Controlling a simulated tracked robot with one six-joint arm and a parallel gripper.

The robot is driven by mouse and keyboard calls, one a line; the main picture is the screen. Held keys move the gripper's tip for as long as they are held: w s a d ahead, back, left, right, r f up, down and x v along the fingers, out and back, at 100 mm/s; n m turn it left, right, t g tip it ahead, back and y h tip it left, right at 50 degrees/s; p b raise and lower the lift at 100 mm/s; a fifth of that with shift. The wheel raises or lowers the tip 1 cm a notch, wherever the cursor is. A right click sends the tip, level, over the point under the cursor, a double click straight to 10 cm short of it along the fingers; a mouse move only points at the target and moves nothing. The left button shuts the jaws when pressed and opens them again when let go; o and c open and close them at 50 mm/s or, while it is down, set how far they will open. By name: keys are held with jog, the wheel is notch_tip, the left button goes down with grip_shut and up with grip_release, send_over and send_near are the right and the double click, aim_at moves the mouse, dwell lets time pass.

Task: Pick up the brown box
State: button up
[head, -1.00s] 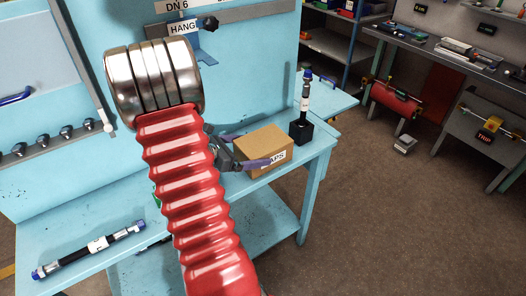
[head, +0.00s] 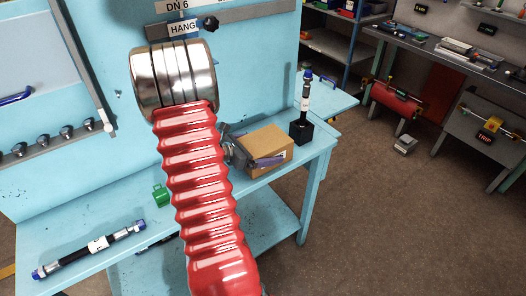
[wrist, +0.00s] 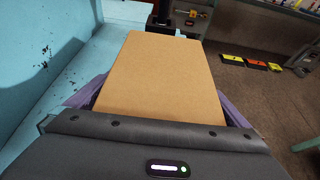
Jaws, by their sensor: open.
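The brown box (head: 264,143) sits on the light blue bench, near its right end, in the head view. It fills the middle of the wrist view (wrist: 160,70). My gripper (wrist: 160,98) is open, with a purple finger on each side of the box. In the head view, the near finger (head: 270,161) lies along the front face of the box and covers most of its label. The far finger is hidden behind the box there. I cannot tell whether the fingers touch the box.
A black block with an upright hose fitting (head: 302,130) stands just beyond the box. A black hose (head: 90,250) lies at the bench's left. A green item (head: 161,196) sits beside my red arm, which hides the bench's middle. Open floor (head: 390,220) lies right.

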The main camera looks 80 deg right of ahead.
jog(key=c, duration=1.7)
jog(key=shift+r, duration=0.1)
jog(key=shift+c, duration=0.3)
jog(key=shift+r, duration=0.15)
jog(key=shift+r, duration=4.9)
